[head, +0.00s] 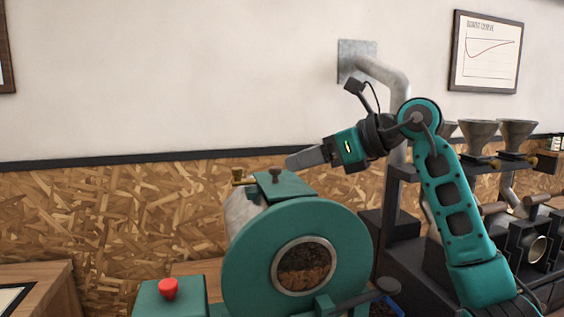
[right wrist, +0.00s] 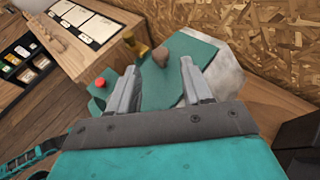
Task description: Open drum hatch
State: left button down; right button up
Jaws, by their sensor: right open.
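The roaster drum (head: 240,213) has a teal round front (head: 245,270) with a window (head: 303,283) showing brown beans. A teal hatch (head: 288,188) lies on top of the drum and looks closed. A dark brown knob (head: 276,175) stands up from it. My right gripper (head: 292,161) is open and empty, just above and right of the knob in the head view. In the right wrist view the gripper (right wrist: 158,68) points down at the hatch (right wrist: 197,50), and the knob (right wrist: 160,57) shows between the fingertips, apparently untouched. My left gripper is not in view.
A brass fitting (head: 238,176) sits left of the knob. A red button (head: 168,288) tops a teal box at the lower left. A grey pipe (head: 385,75) and dark shelves with metal hoppers (head: 477,135) stand at the right. The wall space above the drum is clear.

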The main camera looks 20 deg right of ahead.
aim_at(277, 167)
jog(key=x, duration=0.5)
jog(key=shift+w+a+f+p, duration=0.1)
jog(key=shift+w+a+p, duration=0.15)
jog(key=shift+w+p, duration=0.05)
jog(key=shift+c, duration=0.4)
grip_shut()
